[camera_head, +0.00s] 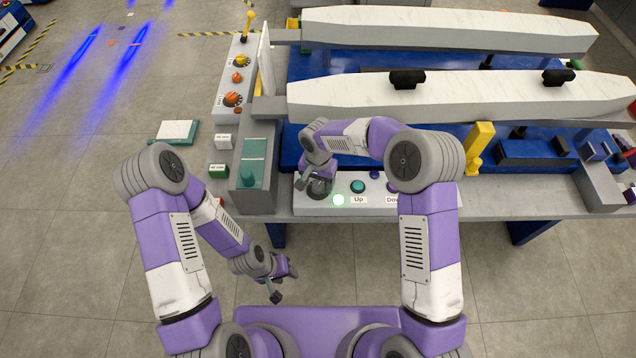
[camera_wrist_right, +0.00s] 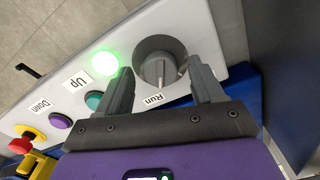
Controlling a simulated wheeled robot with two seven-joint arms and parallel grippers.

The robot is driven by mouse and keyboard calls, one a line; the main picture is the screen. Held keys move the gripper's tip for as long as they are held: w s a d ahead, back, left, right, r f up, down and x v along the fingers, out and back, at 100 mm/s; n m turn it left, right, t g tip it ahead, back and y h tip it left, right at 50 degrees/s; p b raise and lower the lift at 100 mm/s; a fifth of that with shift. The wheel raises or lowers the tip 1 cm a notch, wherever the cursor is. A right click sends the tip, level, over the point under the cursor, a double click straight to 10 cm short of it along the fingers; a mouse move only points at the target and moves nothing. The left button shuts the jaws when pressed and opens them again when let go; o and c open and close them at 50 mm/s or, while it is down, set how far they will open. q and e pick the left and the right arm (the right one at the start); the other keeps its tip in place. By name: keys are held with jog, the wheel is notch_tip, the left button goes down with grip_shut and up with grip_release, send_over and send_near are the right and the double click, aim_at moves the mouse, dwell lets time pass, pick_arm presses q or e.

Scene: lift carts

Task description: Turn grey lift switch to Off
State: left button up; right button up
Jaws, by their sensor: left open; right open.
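The grey lift switch (camera_wrist_right: 155,58) is a round knob with a raised grip bar on the white panel (camera_wrist_right: 215,20). In the wrist view its bar points down toward the "Run" label (camera_wrist_right: 154,99). My right gripper (camera_wrist_right: 160,76) is open, with one finger on each side of the knob's lower part; I cannot tell whether they touch it. In the head view my right gripper (camera_head: 316,184) hangs over the knob and partly hides it. My left gripper (camera_head: 285,284) is open and empty, low in front of the table.
Beside the knob are a lit green lamp (camera_head: 338,200), a teal "Up" button (camera_head: 358,186) and a purple button (camera_wrist_right: 60,121). A red and yellow stop button (camera_wrist_right: 27,136) is farther along. Long pale beams (camera_head: 460,95) lie behind the panel. Another orange-knob panel (camera_head: 234,75) stands left.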

jog(key=shift+f, duration=0.15)
jog(key=shift+c, duration=0.4)
jog(key=c, duration=1)
jog(key=shift+n, duration=0.3)
jog(key=n, duration=0.5)
jog(key=shift+p, duration=0.3)
jog(key=n+p, duration=0.1)
jog(key=n, duration=0.5)
jog(key=shift+d, duration=0.1)
jog(key=shift+n, duration=0.3)
jog(key=o, duration=1.1)
